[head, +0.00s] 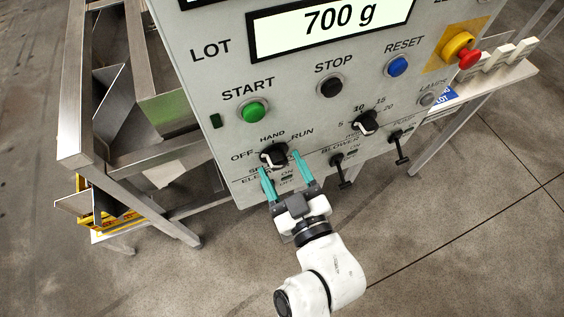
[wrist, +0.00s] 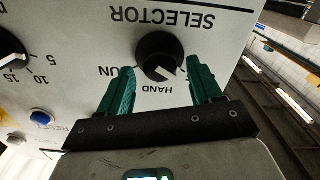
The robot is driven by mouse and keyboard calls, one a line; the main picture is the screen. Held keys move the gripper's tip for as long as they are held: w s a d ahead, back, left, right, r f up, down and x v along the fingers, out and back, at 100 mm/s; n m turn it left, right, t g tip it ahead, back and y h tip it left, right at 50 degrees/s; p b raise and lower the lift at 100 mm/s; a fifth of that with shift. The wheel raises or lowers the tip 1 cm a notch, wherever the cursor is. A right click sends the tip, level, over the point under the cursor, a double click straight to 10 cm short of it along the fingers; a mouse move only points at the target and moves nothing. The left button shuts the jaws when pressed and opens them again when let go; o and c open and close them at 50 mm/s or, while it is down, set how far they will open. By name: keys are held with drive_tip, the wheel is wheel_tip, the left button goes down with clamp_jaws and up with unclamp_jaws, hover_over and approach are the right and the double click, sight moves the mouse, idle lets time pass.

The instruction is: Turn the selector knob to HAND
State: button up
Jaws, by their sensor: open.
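The black selector knob (head: 274,155) is on the lower left of the grey panel, with OFF at its left, HAND above and RUN at its right. In the wrist view the knob (wrist: 158,52) appears upside down, its white pointer mark towards the lower right, on the side of HAND away from RUN. The OFF label is hidden there. My gripper (head: 281,163) is open, its teal fingers in front of the panel, one to each side of the knob. In the wrist view, gaps show between the knob and both fingers (wrist: 162,68).
Above the knob is the green START button (head: 253,111). A metal frame (head: 135,170) stands left of the panel. The floor in front is clear.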

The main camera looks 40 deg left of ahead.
drive_tip(key=shift+w+a, duration=0.15)
drive_tip(key=shift+a, duration=0.3)
drive_tip(key=c, duration=1)
